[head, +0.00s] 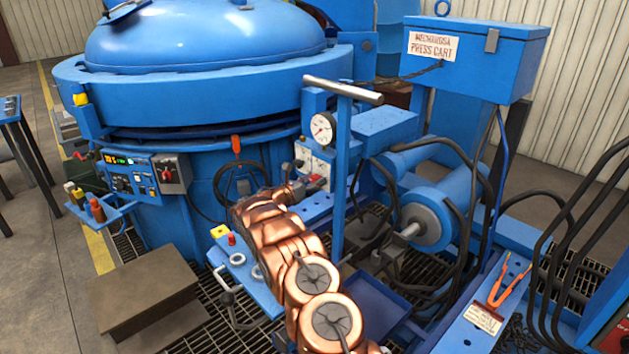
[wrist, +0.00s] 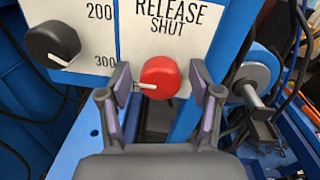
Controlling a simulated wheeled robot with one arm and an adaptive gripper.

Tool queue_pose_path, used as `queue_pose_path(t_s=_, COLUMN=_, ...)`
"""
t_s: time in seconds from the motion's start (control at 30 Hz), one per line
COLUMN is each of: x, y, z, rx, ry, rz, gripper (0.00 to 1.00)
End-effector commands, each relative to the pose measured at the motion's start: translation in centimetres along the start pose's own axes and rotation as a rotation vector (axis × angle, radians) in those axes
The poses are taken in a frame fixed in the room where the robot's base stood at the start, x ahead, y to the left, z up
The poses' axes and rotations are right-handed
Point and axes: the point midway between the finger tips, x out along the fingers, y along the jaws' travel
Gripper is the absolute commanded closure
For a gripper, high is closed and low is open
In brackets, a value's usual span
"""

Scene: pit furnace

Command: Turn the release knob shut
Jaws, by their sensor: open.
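The red release knob (wrist: 160,78) sits on a white panel (wrist: 165,48) lettered "RELEASE" and "SHUT" in the wrist view. Its white pointer line points left, while "SHUT" is printed above the knob. My gripper (wrist: 161,76) is open, with one finger on each side of the knob. A gap shows at the left finger; whether the right one touches cannot be told. In the head view my copper-coloured arm reaches to the panel (head: 312,160) below the gauge, and the fingers are too small to make out clearly.
A black dial knob (wrist: 53,44) with 200 and 300 marks is left of the release knob. A pressure gauge (head: 322,128) and a T-handled blue post (head: 343,165) stand close to my arm. A blue cylinder (head: 428,218) and black hoses lie to the right.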

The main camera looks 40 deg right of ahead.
Motion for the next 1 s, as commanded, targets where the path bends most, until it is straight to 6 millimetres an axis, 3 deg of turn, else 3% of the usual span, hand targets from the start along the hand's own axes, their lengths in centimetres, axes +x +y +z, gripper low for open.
queue_pose_path(t_s=0.23, x=0.10, y=-0.02, z=-0.01, rx=-0.001, ry=0.000, rz=-0.001, gripper=0.36)
queue_pose_path(t_s=0.8, x=0.08, y=-0.04, z=0.00, rx=-0.001, ry=0.000, rz=-0.001, gripper=0.95)
queue_pose_path(t_s=1.0, x=0.09, y=-0.03, z=-0.08, rx=0.009, ry=-0.001, rz=-0.001, gripper=0.97)
